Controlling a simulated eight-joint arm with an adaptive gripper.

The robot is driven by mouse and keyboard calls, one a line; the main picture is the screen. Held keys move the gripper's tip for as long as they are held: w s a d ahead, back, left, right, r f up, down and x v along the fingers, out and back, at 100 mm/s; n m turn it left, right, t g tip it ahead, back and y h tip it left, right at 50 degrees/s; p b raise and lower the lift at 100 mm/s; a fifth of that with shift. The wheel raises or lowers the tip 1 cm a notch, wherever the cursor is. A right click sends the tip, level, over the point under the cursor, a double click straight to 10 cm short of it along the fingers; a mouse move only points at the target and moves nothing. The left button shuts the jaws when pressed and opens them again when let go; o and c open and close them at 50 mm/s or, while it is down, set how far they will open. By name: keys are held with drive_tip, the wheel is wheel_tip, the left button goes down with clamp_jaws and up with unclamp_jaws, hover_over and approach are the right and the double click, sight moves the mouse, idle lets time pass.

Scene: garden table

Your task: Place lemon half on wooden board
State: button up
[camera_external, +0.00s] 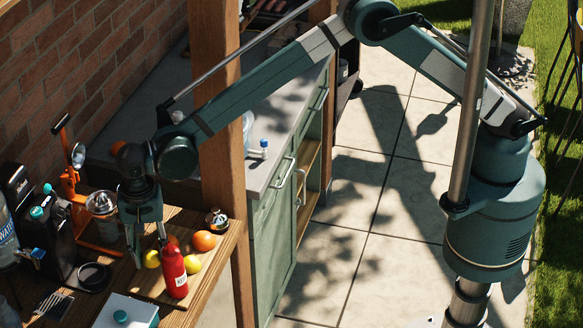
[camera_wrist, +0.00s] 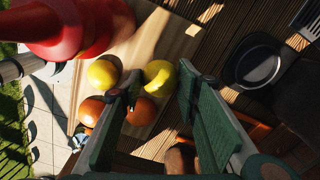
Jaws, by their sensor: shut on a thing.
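The pale wooden board (camera_wrist: 152,38) lies below and beside the fingers, partly hidden by fruit and the red bottle. I cannot tell whether the lemon half touches it. Another yellow lemon (camera_wrist: 103,73) is left of the fingers in the wrist view, also visible externally (camera_external: 193,264).
A red bottle (camera_external: 174,272) stands close to my gripper. An orange (camera_external: 204,241) sits behind the second lemon. Bare table boards (camera_wrist: 215,40) lie between board and pan.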

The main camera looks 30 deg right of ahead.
sight(152, 262)
drive_tip(key=shift+f, duration=0.1)
drive_tip(key=shift+f, duration=1.75)
drive_tip(key=shift+f, duration=0.15)
drive_tip(key=o, duration=0.9)
wheel_tip(152, 262, up, 12)
drive_tip(key=shift+r, duration=0.15)
